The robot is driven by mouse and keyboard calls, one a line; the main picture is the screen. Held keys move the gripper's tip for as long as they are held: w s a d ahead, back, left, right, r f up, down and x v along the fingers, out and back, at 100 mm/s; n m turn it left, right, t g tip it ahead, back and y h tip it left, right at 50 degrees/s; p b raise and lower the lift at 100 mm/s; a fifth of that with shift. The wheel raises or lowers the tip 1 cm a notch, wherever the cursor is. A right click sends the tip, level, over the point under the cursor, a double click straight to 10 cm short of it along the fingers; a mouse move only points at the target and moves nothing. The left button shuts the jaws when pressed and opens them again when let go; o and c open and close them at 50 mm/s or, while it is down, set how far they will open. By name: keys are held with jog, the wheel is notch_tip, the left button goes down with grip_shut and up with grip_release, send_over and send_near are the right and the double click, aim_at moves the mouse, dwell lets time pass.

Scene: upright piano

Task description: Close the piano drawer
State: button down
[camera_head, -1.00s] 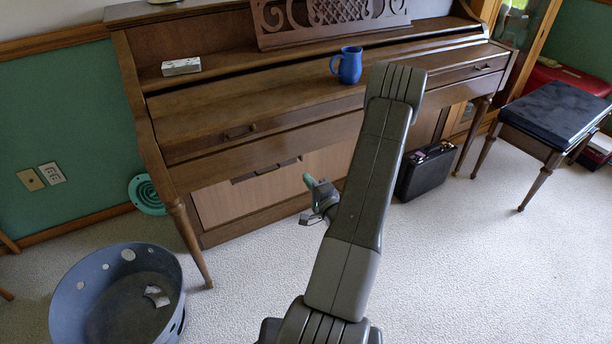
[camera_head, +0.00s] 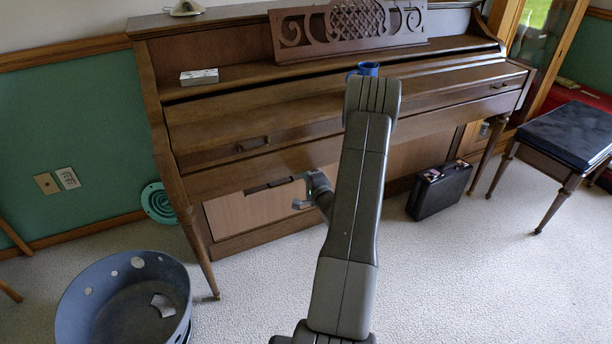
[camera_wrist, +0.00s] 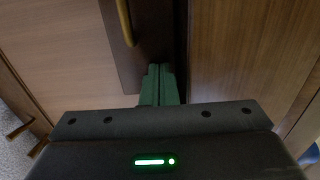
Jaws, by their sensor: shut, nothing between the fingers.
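The brown upright piano (camera_head: 330,110) stands against the wall. Its long front board (camera_head: 240,147) has small handles at left and right. Which part is the drawer, and how far open it is, I cannot tell for sure. My gripper (camera_head: 303,203) is in front of the lower light wood panel (camera_head: 245,212), partly hidden by my arm. In the wrist view my green fingers (camera_wrist: 160,72) are shut and empty, at a dark gap between a dark brown piece (camera_wrist: 120,50) with a brass-coloured bar (camera_wrist: 125,22) and a brown wood panel (camera_wrist: 225,55). Contact is unclear.
A blue mug (camera_head: 367,69) stands on the piano, partly behind my arm. A black case (camera_head: 440,190) is on the carpet below. A round grey-blue bin (camera_head: 125,300) is at front left. A dark-topped bench (camera_head: 570,135) is at right. Carpet is clear between.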

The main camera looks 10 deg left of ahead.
jog(key=shift+f+b+x, duration=0.2)
jog(key=shift+b+x, duration=0.65)
jog(key=shift+b, duration=0.1)
jog(key=shift+w+a+r, duration=0.2)
jog(key=shift+w+a, duration=0.05)
jog(key=shift+w, duration=0.1)
jog(key=shift+d, duration=0.1)
